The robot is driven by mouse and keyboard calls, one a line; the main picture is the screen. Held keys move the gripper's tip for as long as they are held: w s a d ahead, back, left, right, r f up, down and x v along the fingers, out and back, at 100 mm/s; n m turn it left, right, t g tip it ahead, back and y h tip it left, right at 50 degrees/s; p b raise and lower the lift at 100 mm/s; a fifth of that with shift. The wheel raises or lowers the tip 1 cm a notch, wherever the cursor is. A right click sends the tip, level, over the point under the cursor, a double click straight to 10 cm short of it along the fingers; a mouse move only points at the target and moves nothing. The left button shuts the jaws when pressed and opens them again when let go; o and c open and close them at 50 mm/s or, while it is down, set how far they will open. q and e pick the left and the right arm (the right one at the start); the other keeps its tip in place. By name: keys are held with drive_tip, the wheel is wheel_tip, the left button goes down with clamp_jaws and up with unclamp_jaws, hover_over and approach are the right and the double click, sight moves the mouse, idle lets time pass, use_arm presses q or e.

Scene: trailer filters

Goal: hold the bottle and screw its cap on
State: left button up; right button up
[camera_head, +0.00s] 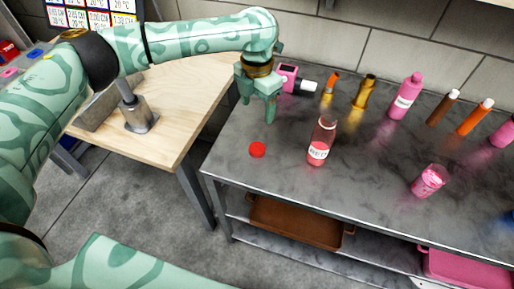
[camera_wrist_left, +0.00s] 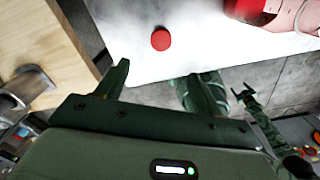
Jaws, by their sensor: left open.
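The bottle (camera_head: 320,142) is clear and reddish with a white label, and stands upright on the grey metal table with no cap on its neck. The red cap (camera_head: 257,149) lies on the tabletop to its left, near the table's edge. My left gripper (camera_head: 257,108) is open and empty above the table, behind the cap and apart from it. In the left wrist view the cap (camera_wrist_left: 161,40) lies beyond the open fingers (camera_wrist_left: 160,85), and part of the bottle (camera_wrist_left: 285,12) shows at top right. My right gripper (camera_wrist_left: 245,94) seems to show small and dark there; its state is unclear.
A pink device (camera_head: 287,76) and several bottles, such as a tall pink one (camera_head: 406,97), stand along the table's back. A wooden table (camera_head: 180,100) adjoins at left. The tabletop around the cap is clear.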

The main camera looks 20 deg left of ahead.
use_arm(q)
drive_tip(key=b, duration=0.3)
hover_over(257, 148)
drive_tip(key=f, duration=1)
drive_tip(key=shift+w+f, duration=0.35)
drive_tip(key=shift+f, duration=0.05)
use_arm(e)
drive_tip(key=f, duration=0.1)
drive_tip(key=s+f, duration=0.1)
drive_tip(key=f, duration=0.1)
drive_tip(key=shift+a+f, duration=0.15)
drive_tip(key=shift+f, duration=0.1)
use_arm(q)
drive_tip(key=f, duration=0.1)
drive_tip(key=f+b, duration=0.1)
drive_tip(key=f, duration=0.1)
drive_tip(key=f+b, duration=0.1)
drive_tip(key=f, duration=0.1)
drive_tip(key=shift+s+f, duration=0.15)
drive_tip(key=shift+s, duration=0.15)
use_arm(e)
drive_tip(key=shift+s+f, duration=0.2)
drive_tip(key=shift+f, duration=0.3)
drive_tip(key=shift+s+f, duration=0.15)
drive_tip(key=shift+f, duration=0.3)
use_arm(q)
drive_tip(key=c, duration=1)
